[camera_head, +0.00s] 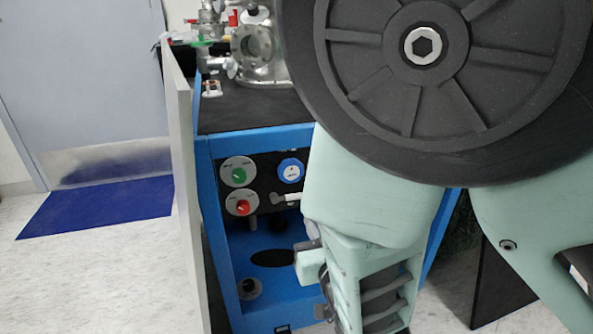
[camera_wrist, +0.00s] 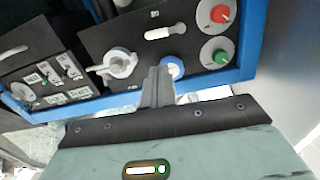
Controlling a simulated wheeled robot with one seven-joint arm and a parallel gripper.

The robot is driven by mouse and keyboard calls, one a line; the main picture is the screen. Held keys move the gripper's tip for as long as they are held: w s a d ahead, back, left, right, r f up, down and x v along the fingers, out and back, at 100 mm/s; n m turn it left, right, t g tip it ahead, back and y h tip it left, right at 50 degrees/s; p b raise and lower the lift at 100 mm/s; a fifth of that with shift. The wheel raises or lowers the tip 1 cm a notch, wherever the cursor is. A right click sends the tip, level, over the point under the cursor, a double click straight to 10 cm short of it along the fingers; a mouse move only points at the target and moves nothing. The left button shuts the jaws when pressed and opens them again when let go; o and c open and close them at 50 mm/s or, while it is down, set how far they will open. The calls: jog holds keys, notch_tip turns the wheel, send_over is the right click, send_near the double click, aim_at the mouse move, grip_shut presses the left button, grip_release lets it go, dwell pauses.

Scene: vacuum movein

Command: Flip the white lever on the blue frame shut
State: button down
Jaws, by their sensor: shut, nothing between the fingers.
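The blue frame (camera_head: 262,140) holds a black front panel and also shows in the wrist view (camera_wrist: 248,45). A white lever (camera_head: 288,198) lies roughly level on the panel, below a round blue dial (camera_head: 290,170). In the wrist view, where the panel appears upside down, the lever (camera_wrist: 165,32) lies beyond my fingertips. A white valve with a handle (camera_wrist: 120,64) sits to its left. My gripper (camera_wrist: 158,72) is shut and empty, its tips in front of the blue dial (camera_wrist: 172,68), apart from the lever. Contact with the dial is unclear. My arm hides the panel's right part in the head view.
A green knob (camera_head: 239,174) and a red knob (camera_head: 242,205) are left of the lever. A thin pale upright panel (camera_head: 181,150) stands left of the frame. Metal vacuum fittings (camera_head: 255,55) stand on top. A black switch box (camera_wrist: 45,70) is at the wrist view's left.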

aim_at(287, 196)
jog(key=b+x, duration=0.2)
jog(key=x, duration=0.8)
